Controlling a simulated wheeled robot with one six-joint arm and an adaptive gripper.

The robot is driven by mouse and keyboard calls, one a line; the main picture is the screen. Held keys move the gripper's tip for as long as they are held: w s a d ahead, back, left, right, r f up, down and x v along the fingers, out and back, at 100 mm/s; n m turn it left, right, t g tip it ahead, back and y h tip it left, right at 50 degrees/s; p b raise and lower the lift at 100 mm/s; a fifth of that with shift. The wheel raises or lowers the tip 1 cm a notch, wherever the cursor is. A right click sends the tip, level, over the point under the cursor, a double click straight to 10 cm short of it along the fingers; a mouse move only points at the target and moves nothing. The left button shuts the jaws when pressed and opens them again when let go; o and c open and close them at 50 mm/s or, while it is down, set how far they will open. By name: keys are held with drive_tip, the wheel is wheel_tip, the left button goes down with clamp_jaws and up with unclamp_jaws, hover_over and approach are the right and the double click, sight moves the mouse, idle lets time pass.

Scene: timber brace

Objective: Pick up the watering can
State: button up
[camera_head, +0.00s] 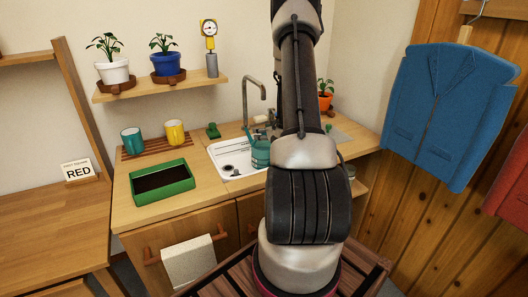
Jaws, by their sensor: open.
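The teal watering can (260,152) stands in or at the right side of the white sink (228,153), with its thin spout pointing up and to the left. Its right part is hidden behind my arm. My arm rises through the middle of the picture and leaves it at the top edge. My gripper is not in view, so its place relative to the can does not show.
A tap (265,92) arches behind the can. A green planter box (162,184), a teal mug (132,141) and a yellow mug (175,132) stand left of the sink. A wall shelf (135,93) holds potted plants. A blue jacket (450,110) hangs at right.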

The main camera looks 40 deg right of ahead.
drive_tip(key=shift+c, duration=0.3)
clamp_jaws()
drive_tip(key=shift+r, duration=0.1)
